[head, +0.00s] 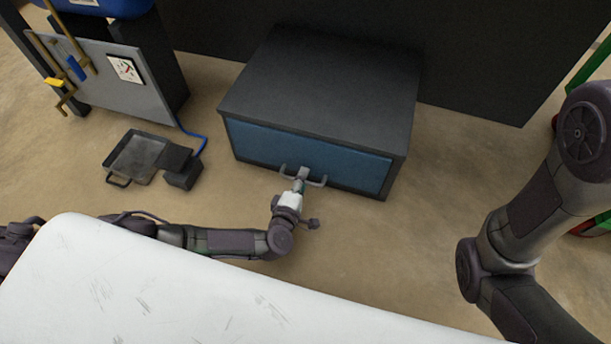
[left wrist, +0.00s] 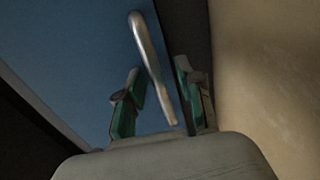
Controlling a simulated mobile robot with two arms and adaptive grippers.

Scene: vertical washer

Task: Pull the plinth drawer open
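The plinth (head: 330,85) is a low dark box, and the blue drawer front (head: 260,145) is set in its near side. The drawer front looks flush with the box. A grey bar handle (head: 319,182) runs across the front near its lower middle. My left gripper (head: 301,182) is at the middle of this handle. In the left wrist view, the handle (left wrist: 149,60) passes between the two fingers of my left gripper (left wrist: 160,95). The fingers stand apart with gaps beside the bar, in front of the blue drawer front (left wrist: 75,65). My right gripper is out of view.
A flat black pan (head: 135,157) and a small dark box (head: 183,174) with a blue cable lie on the floor left of the plinth. A grey panel cabinet (head: 110,80) stands behind them. Bare floor lies right of the plinth.

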